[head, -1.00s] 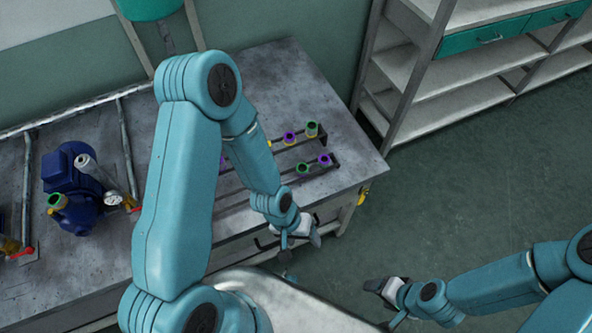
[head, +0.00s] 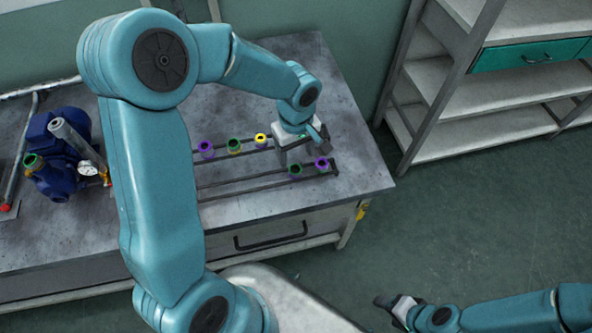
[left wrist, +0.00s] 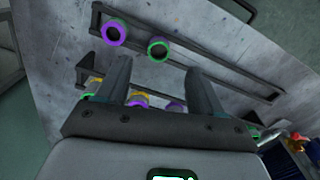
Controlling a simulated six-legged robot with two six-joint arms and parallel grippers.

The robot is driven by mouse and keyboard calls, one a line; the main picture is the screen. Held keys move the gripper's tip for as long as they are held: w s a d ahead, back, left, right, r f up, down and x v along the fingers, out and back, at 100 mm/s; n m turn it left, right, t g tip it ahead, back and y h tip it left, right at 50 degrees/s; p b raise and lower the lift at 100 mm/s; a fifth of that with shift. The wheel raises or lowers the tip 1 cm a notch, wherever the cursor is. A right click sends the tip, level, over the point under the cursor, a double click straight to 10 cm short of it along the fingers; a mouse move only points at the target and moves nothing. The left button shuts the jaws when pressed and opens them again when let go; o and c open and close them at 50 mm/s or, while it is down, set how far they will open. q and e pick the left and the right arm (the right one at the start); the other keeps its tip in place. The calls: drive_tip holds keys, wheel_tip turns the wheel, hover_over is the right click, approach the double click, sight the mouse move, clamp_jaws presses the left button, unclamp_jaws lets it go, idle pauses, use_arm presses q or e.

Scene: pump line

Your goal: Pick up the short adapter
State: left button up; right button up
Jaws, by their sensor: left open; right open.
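Several short ringed fittings stand in two dark rail racks on the bench. The back rack (head: 222,154) shows one with a purple ring (head: 205,149), one green (head: 233,146) and one yellow (head: 261,140). The front rack (head: 250,187) holds a green one (head: 295,171) and a purple one (head: 321,163); these also show in the left wrist view, green (left wrist: 158,49) and purple (left wrist: 113,32). I cannot tell which is the short adapter. My left gripper (head: 302,147) is open over the back rack's right end, hiding what stands there. My right gripper (head: 386,309) is open and empty, away from the bench.
A blue pump (head: 60,150) with a gauge stands at the bench's left. Grey shelving (head: 440,80) with a green drawer (head: 530,55) stands at the right. A drawer handle (head: 270,238) is on the bench front. The bench right of the racks is clear.

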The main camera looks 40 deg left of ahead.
sight(295, 169)
use_arm(q)
wheel_tip(295, 169, down, 2)
drive_tip(key=shift+s+f, duration=0.1)
drive_tip(key=f, duration=0.5)
drive_tip(key=shift+w+a+f+p, duration=0.25)
drive_tip(key=shift+a+p, duration=0.05)
drive_tip(key=shift+p, duration=0.05)
drive_tip(key=c, duration=1.2)
